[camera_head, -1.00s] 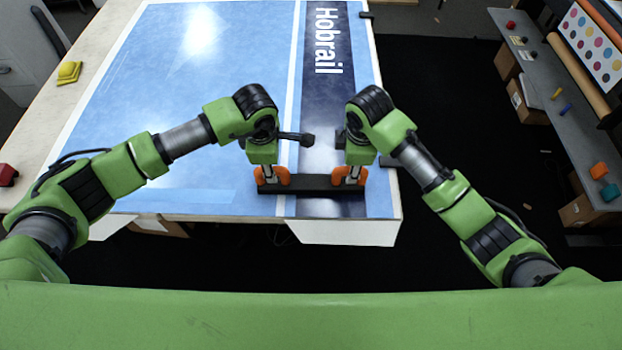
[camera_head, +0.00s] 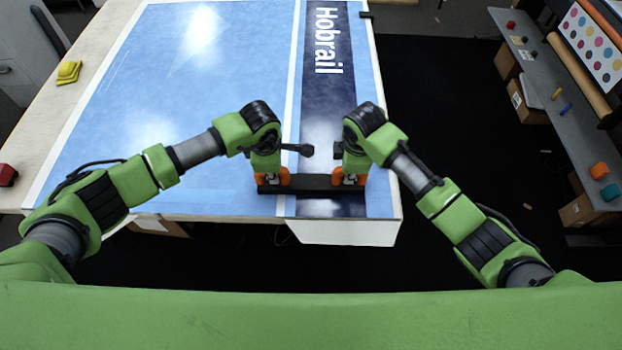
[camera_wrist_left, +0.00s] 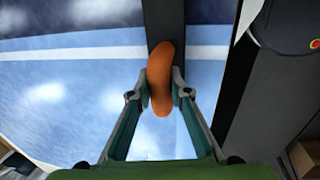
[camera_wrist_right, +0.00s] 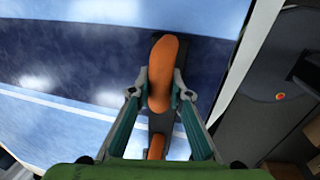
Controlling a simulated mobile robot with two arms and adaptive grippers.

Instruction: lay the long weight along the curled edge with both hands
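The long weight (camera_head: 312,184) is a black bar with two orange handles. It lies near the front edge of the blue printed film (camera_head: 235,170), across the dark "Hobrail" band. My left gripper (camera_head: 270,178) is at the left handle; in the left wrist view its fingers close in on both sides of the orange handle (camera_wrist_left: 160,80). My right gripper (camera_head: 348,178) is at the right handle; in the right wrist view its fingers flank that handle (camera_wrist_right: 162,72) closely. Both look shut on the handles. The grippers hide parts of the handles. I cannot make out a curl in the film's edge.
The film covers most of the pale table (camera_head: 40,135). A yellow object (camera_head: 69,72) and a red object (camera_head: 8,175) are on the table's left side. A grey bench (camera_head: 560,105) with small coloured items stands at the right, beyond dark floor.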

